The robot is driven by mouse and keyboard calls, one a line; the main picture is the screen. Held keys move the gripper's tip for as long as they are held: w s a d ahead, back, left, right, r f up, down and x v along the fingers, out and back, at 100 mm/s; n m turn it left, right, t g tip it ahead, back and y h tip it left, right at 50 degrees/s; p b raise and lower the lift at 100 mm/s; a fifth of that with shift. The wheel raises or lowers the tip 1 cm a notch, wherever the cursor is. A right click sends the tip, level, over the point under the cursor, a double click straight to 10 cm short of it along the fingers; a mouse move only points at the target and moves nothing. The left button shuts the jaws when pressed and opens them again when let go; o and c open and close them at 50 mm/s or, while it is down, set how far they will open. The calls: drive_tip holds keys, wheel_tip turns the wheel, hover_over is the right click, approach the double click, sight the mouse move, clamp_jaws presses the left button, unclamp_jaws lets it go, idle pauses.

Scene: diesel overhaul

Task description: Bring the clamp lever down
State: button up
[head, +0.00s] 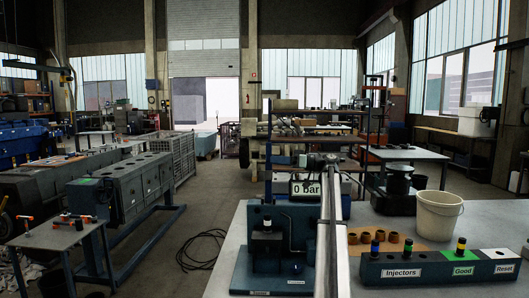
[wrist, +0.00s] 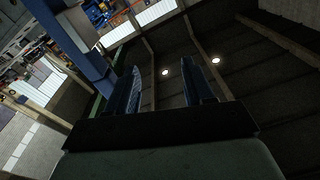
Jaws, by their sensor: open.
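A blue-green test stand (head: 243,262) with a "0 bar" display (head: 305,189) is on the grey bench in the head view.
On the bench right of my arm are an "Injectors" rack (head: 402,272), a green "Good" area (head: 463,268), a white "Reset" area (head: 498,262), several brown rings (head: 394,238) and a white bucket (head: 438,213). A cable (head: 204,250) lies on the floor.

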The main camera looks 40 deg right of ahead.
drive_tip(key=d+r+n, duration=0.2)
drive_tip(key=d+r, duration=0.1)
drive_tip(key=d, duration=0.8)
drive_tip(key=f+x, duration=0.1)
drive_tip(key=x, duration=1.2)
drive_tip(key=shift+w+f+h, duration=0.2)
drive_tip(key=shift+w+h, duration=0.05)
drive_tip(key=shift+h, duration=0.15)
drive_tip(key=shift+c, duration=0.3)
clamp_jaws()
